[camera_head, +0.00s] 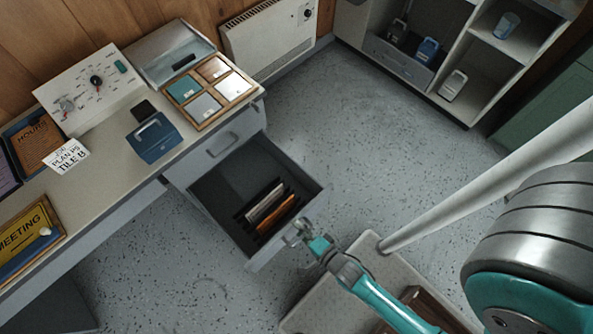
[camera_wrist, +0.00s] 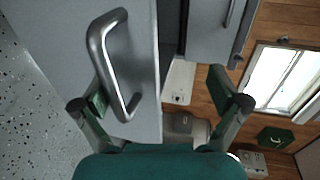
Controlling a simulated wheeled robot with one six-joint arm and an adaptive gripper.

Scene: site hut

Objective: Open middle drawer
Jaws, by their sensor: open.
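The grey drawer unit under the desk has a shut top drawer (camera_head: 222,146) with a bar handle. Below it, the middle drawer (camera_head: 313,193) is pulled well out, and several upright folders (camera_head: 268,210) show inside. Anything lower is hidden. My gripper (camera_head: 308,238) is at the front of this open drawer, by its handle. In the wrist view the metal bar handle (camera_wrist: 101,50) stands out from the pale drawer front (camera_wrist: 142,70). My gripper (camera_wrist: 160,100) is open, with the handle's lower end just inside its left finger. I cannot tell whether they touch.
The desk top (camera_head: 105,150) carries a control panel (camera_head: 92,88), a blue box (camera_head: 156,138) and a tray of tiles (camera_head: 210,90). A heater (camera_head: 268,45) is on the wall. An open shelf unit (camera_head: 455,60) stands at the back right. Speckled floor between is clear.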

